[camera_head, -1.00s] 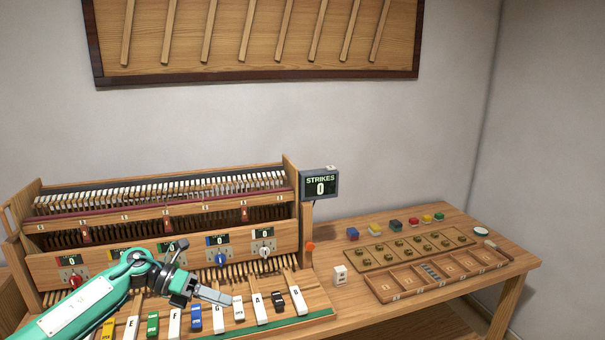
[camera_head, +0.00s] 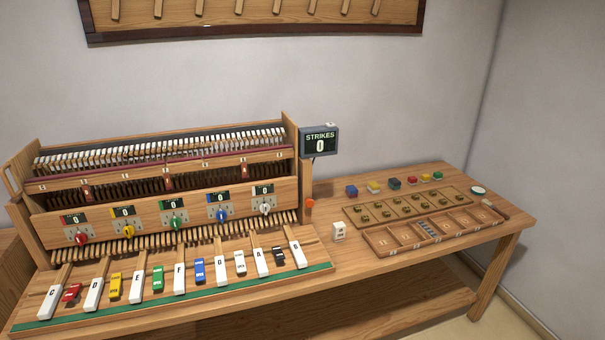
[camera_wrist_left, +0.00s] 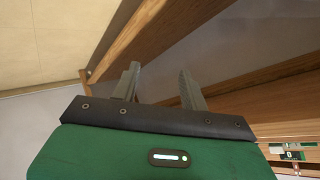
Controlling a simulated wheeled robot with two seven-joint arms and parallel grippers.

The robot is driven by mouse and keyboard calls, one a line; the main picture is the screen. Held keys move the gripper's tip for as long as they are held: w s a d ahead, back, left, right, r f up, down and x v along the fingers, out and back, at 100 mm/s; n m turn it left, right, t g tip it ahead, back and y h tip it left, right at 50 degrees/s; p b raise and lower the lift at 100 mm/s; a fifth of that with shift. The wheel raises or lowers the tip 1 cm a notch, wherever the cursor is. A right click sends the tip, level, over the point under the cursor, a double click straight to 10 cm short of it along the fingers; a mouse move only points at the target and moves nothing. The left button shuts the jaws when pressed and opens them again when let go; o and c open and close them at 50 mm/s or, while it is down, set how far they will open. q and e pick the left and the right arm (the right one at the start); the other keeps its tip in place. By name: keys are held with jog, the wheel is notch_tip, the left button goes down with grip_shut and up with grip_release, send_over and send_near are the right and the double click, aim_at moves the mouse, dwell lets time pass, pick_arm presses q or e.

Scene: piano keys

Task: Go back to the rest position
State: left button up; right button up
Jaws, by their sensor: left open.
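My left gripper (camera_wrist_left: 159,76) shows in the left wrist view, open with its two fingers apart and nothing between them. It is outside the head view. Around it in the wrist view are wooden beams (camera_wrist_left: 160,30) and a plain pale surface, with no key between the fingers. In the head view the piano-like machine (camera_head: 160,205) stands on the table with its lettered white keys and coloured keys (camera_head: 180,279) uncovered. My right gripper is in neither view.
The strikes display (camera_head: 320,143) reads 0, and the counters above the coloured knobs that I can read show 0. A wooden tray (camera_head: 400,247), a pegged board (camera_head: 380,214) and several coloured blocks (camera_head: 374,187) lie on the table at right. The table front (camera_head: 420,268) is clear.

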pick_arm(q)
jog(key=s+f+n+g+y, duration=0.1)
jog(key=s+f, duration=0.4)
jog(key=s, duration=0.8)
jog(key=s+d+f+n+g, duration=0.1)
jog(key=s+f+n+g, duration=0.3)
jog(key=s, duration=1)
jog(key=s+d+f+n+g+y, duration=0.1)
jog(key=s+f+g, duration=0.3)
jog(key=s, duration=0.9)
notch_tip(320, 180, down, 2)
jog(key=shift+s+f+n+y, duration=0.25)
jog(key=shift+s+n+y, duration=0.1)
jog(key=shift+n, duration=0.45)
jog(key=shift+d, duration=0.1)
